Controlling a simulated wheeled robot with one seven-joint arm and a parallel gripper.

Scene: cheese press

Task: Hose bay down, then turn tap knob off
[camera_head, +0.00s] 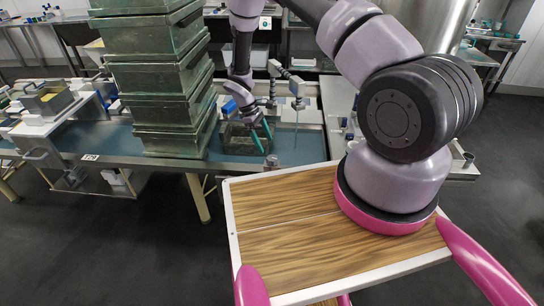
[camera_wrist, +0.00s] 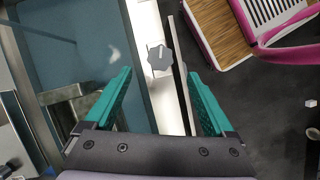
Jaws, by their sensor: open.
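My gripper (camera_head: 262,138) is open, its teal fingers pointing down over the front part of the blue bench beside the stacked green moulds. In the wrist view its fingertips (camera_wrist: 159,73) are spread apart and nothing is held between them. A grey lobed knob (camera_wrist: 159,57) lies in the gap between the fingers in that view, on a pale strip at the bay's edge; no contact is visible. A small grey knob shape (camera_head: 272,160) shows at the bench's front edge in the head view. The blue bay floor (camera_wrist: 75,55) shows left of the knob. I cannot make out the hose clearly.
A tall stack of green metal moulds (camera_head: 160,75) stands left of my gripper. Grey tap-like fittings (camera_head: 297,88) rise behind it. A steel vessel (camera_head: 437,25) stands at the back right. Dark floor (camera_head: 110,255) lies open at the front left.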

